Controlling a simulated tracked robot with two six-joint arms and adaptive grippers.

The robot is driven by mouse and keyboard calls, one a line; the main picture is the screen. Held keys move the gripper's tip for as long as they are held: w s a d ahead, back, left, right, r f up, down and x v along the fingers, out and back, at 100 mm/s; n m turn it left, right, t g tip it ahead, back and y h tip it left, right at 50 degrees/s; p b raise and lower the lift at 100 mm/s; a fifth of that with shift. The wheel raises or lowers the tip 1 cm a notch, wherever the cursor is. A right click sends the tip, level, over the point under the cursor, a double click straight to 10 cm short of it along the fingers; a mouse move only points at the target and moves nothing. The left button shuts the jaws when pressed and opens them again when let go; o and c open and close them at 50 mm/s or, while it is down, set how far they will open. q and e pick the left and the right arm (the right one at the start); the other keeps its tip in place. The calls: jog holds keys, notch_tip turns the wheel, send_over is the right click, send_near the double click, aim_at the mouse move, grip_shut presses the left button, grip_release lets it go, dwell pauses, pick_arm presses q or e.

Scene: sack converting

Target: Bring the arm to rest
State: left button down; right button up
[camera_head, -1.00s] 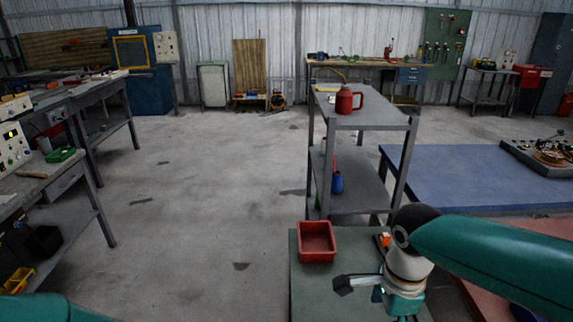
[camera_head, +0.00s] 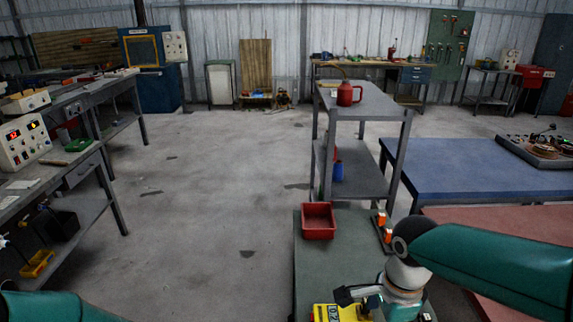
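My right arm comes in from the right edge in teal, and its gripper (camera_head: 358,296) hangs low over the near part of the green-topped table. I cannot tell whether its fingers are open or shut, and I see nothing clearly held. A yellow object with dark lettering (camera_head: 328,313) shows below and beside it, cut off by the bottom edge. My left arm shows only as a teal link at the lower left, and its gripper is out of view.
A red open bin (camera_head: 318,234) stands on the green-topped table (camera_head: 312,265), with an orange-and-dark item (camera_head: 381,220) right of it. A grey shelf cart (camera_head: 372,106) carries a red can (camera_head: 347,95). A blue table (camera_head: 470,168) stands right. Benches line the left; the middle floor is clear.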

jog(key=s+a+f+n+y+b, duration=0.15)
jog(key=f+n, duration=0.25)
jog(key=f, duration=0.7)
jog(key=s+a+f+n+y+b, duration=0.1)
jog(key=a+f+n+b, duration=0.2)
jog(key=f, duration=0.9)
pick_arm(q)
jog(key=s+a+f+m+g+y, duration=0.1)
jog(key=s+a+f, duration=0.2)
jog(key=f, duration=0.5)
jog(key=s+a+f+m+y+b, duration=0.1)
jog(key=s+a+f+m+y, duration=0.1)
jog(key=f, duration=0.7)
jog(key=s+a+f+m+g+y, duration=0.1)
jog(key=s+a+f, duration=0.2)
jog(key=f, duration=0.6)
jog(key=shift+s+a+m+g, duration=0.3)
jog(key=shift+s+a, duration=0.05)
jog(key=shift+s, duration=0.5)
pick_arm(e)
jog(key=s+f+n+y, duration=0.1)
jog(key=s+f+n, duration=0.6)
jog(key=f, duration=0.8)
jog(key=shift+s+a+n+t, duration=0.3)
jog(key=shift+s+a+n, duration=0.15)
jog(key=shift+s, duration=0.7)
